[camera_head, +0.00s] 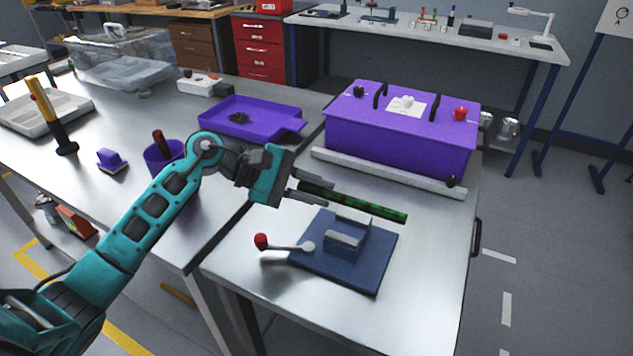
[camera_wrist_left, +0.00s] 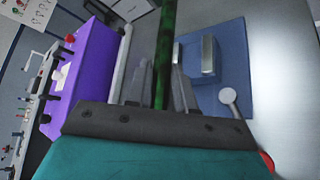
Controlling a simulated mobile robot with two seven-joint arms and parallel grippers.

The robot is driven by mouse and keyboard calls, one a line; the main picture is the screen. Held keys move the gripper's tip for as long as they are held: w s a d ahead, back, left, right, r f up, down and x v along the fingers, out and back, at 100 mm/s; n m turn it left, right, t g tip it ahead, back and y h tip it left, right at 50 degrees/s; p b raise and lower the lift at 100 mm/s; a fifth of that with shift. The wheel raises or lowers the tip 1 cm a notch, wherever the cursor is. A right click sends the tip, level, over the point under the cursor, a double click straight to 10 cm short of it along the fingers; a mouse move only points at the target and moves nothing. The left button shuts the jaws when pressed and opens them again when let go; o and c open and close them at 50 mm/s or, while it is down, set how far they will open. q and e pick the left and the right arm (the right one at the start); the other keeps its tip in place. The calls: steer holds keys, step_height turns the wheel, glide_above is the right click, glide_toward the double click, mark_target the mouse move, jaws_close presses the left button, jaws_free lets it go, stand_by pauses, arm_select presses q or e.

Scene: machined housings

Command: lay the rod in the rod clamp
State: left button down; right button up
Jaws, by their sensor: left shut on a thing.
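A dark green rod (camera_head: 360,202) is held by my left gripper (camera_head: 316,190), whose fingers are shut on one end of it. The rod sticks out to the right, above and behind the rod clamp. The rod clamp (camera_head: 345,240) is a blue block with a pale bar on a blue base plate (camera_head: 370,275), with a red-knobbed lever at its left. In the left wrist view the rod (camera_wrist_left: 164,60) runs up from between the fingers (camera_wrist_left: 160,92), apart from the clamp (camera_wrist_left: 208,58) at its right. My right gripper is not in view.
A purple box (camera_head: 400,140) with handles and a red button stands behind the clamp, with a pale bar (camera_head: 385,172) along its front. A purple tray (camera_head: 250,118) and a purple cup (camera_head: 160,158) stand on the table at left. The table right of the base plate is clear.

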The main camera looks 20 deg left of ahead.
mark_target(334, 224)
arm_select(q)
step_height(334, 224, down, 4)
steer(key=shift+r+b, duration=0.15)
steer(key=shift+b, duration=0.25)
step_height(334, 224, down, 2)
steer(key=b, duration=0.2)
steer(key=shift+b, duration=0.4)
steer(key=shift+s+f, duration=0.1)
steer(key=shift+f, duration=0.15)
steer(key=shift+f, duration=0.15)
steer(key=shift+s+d+f, duration=0.1)
steer(key=shift+f, duration=0.05)
steer(key=shift+b, duration=0.35)
steer(key=c, duration=1.3)
jaws_free()
steer(key=shift+f, duration=0.1)
steer(key=o, duration=0.4)
steer(key=shift+r, duration=0.2)
